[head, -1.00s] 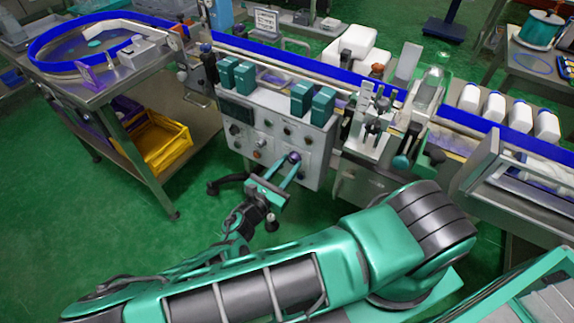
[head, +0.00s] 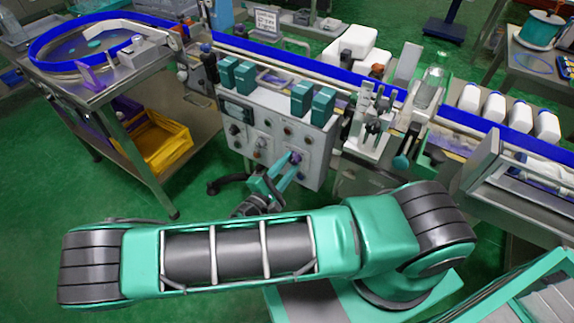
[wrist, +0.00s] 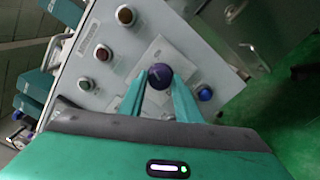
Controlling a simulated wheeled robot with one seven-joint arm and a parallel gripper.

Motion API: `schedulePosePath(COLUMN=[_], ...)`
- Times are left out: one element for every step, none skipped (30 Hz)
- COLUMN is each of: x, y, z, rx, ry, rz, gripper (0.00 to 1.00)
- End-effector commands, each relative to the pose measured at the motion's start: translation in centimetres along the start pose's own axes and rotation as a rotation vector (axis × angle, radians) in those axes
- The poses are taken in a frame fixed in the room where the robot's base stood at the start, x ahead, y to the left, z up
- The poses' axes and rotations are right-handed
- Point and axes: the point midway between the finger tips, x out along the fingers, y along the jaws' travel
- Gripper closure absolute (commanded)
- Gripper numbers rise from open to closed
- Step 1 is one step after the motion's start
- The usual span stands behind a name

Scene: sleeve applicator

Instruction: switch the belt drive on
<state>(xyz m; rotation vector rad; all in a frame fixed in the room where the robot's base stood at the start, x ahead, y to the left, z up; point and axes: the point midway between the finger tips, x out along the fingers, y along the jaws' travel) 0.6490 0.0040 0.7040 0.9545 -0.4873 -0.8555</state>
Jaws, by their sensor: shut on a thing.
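A dark purple rotary knob (wrist: 160,76) sits on a pale square plate on the grey control panel (wrist: 190,40). A faint light mark shows on its face. My gripper (wrist: 160,82) is shut on this knob, with one teal finger on each side of it. In the head view the knob (head: 296,157) is at the lower right of the panel front (head: 262,137), and my gripper (head: 291,164) reaches it from below left. No label for the belt drive is readable.
A blue button (wrist: 205,93), a red button (wrist: 103,53), a green button (wrist: 85,84) and a brownish one (wrist: 125,15) are near the knob. A conveyor (head: 300,65) runs behind the panel. A table with a yellow crate (head: 160,143) stands left.

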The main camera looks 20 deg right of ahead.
Motion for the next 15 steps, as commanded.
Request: schedulePosePath(x=[-0.12,-0.13,-0.13,-0.12,-0.11,-0.11,-0.11,-0.12,-0.13,-0.13,-0.14,-0.14,-0.14,-0.14,-0.14], y=[0.07,0.06,0.05,0.06,0.06,0.06,0.05,0.04,0.02,0.02,0.03,0.05,0.06,0.06,0.06], z=[-0.30,-0.31,-0.31,-0.31,-0.30,-0.30,-0.31,-0.31,-0.32,-0.32,-0.32,-0.33,-0.33,-0.33,-0.33], rx=[0.045,0.071,0.105,0.130,0.155,0.186,0.209,0.229,0.256,0.276,0.293,0.315,0.332,0.345,0.364], ry=[0.008,0.008,0.008,0.008,0.008,0.008,0.008,0.008,0.008,0.008,0.009,0.009,0.009,0.009,0.009], rz=[0.000,0.000,-0.001,-0.001,0.000,0.000,-0.001,-0.001,-0.001,-0.001,-0.001,-0.001,-0.001,-0.001,-0.001], gripper=[0.92,0.92,0.92,0.92,0.92,0.92,0.92,0.92,0.92,0.92,0.92,0.92,0.92,0.92,0.92])
